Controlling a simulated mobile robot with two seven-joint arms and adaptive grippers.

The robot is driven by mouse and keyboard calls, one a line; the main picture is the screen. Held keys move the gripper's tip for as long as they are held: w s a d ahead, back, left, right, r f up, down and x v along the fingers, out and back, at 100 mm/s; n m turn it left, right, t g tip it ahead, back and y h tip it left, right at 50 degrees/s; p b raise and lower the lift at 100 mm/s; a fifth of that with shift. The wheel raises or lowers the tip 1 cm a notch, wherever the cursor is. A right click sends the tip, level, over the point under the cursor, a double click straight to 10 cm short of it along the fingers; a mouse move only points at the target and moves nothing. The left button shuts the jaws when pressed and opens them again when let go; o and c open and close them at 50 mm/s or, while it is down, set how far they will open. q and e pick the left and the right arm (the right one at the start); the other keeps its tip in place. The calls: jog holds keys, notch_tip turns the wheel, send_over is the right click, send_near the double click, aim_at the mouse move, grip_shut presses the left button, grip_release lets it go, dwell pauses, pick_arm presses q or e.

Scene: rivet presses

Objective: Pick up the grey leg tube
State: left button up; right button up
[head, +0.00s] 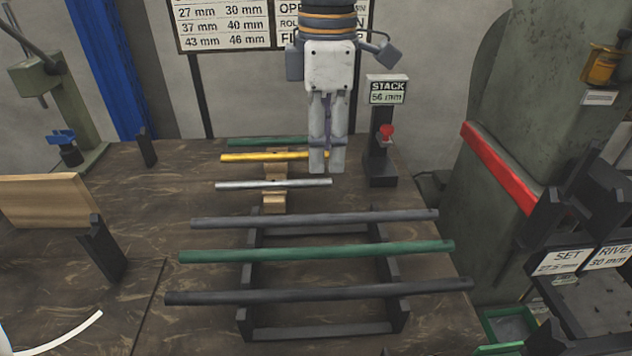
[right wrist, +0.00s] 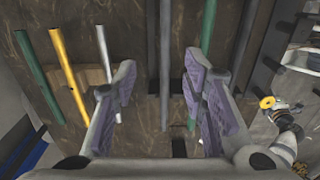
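Two dark grey tubes lie across a black rack (head: 250,285): the rear grey tube (head: 315,218) and the front grey tube (head: 320,291), with a green tube (head: 315,252) between them. A lighter silver-grey tube (head: 270,184) lies behind them on a wooden support. I cannot tell which is the leg tube. My right gripper (head: 327,168) points down, open and empty, near the right ends of the silver and yellow tubes. In the right wrist view, the rear dark grey tube (right wrist: 166,40) runs between the open fingers (right wrist: 162,88), apparently below them. My left gripper is not in view.
A yellow tube (head: 255,157) and another green tube (head: 265,141) lie at the back. A stack gauge post with a red knob (head: 383,150) stands just right of my gripper. A green-grey press (head: 550,130) stands at right; a wooden board (head: 45,203) is at left.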

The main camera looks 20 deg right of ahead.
aim_at(315, 215)
jog(key=f, duration=0.3)
jog(key=a+f, duration=0.1)
jog(key=f, duration=0.7)
jog(key=shift+s+a, duration=0.4)
jog(key=shift+w+f, duration=0.1)
jog(key=shift+f, duration=0.2)
grip_shut()
